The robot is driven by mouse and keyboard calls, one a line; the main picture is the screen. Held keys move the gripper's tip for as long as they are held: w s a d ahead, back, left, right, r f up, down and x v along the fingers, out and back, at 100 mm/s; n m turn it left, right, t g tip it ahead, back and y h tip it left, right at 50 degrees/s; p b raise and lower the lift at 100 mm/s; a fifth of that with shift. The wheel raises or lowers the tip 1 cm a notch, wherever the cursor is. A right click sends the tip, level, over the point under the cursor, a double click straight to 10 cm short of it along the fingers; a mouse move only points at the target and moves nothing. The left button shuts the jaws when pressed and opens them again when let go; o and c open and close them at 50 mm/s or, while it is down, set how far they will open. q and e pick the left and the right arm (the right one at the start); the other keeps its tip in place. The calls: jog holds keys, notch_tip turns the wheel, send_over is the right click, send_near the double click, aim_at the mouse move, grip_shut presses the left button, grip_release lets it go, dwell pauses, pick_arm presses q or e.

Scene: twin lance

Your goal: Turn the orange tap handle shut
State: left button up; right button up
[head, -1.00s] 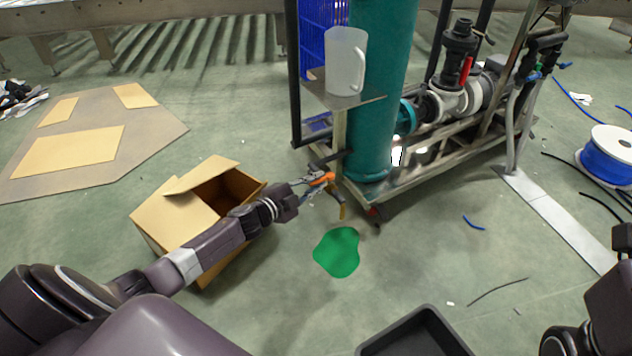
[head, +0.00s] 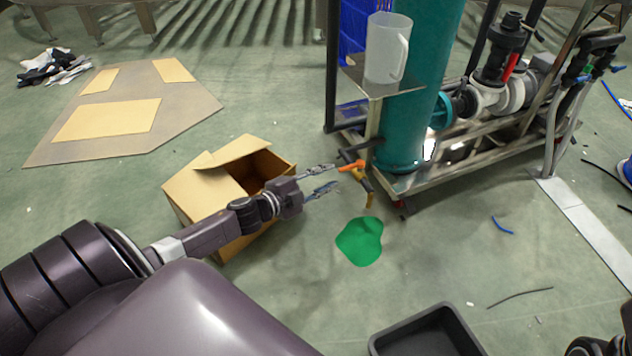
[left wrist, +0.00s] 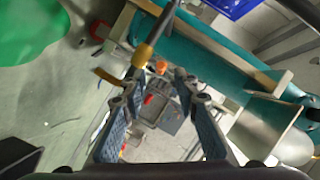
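The orange tap handle (head: 352,166) sits on a yellow-brown tap with a spout (head: 366,189), on a pipe beside the teal column. The handle points left, towards my left gripper (head: 331,179). That gripper is open, its two fingers spread and empty, a short gap to the left of the handle. In the left wrist view the orange handle (left wrist: 161,66) shows beyond and between the open fingers. A green puddle (head: 360,241) lies on the floor below the spout. My right gripper is not visible; only a bit of the right arm shows at the bottom right.
An open cardboard box (head: 205,190) stands behind my left forearm. A translucent jug (head: 385,55) stands on a small metal shelf (head: 357,76) above the tap. The teal column (head: 405,130) and pump skid are close right. A black tray (head: 392,340) lies in front.

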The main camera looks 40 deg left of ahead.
pick_arm(q)
jog(key=shift+v, duration=2)
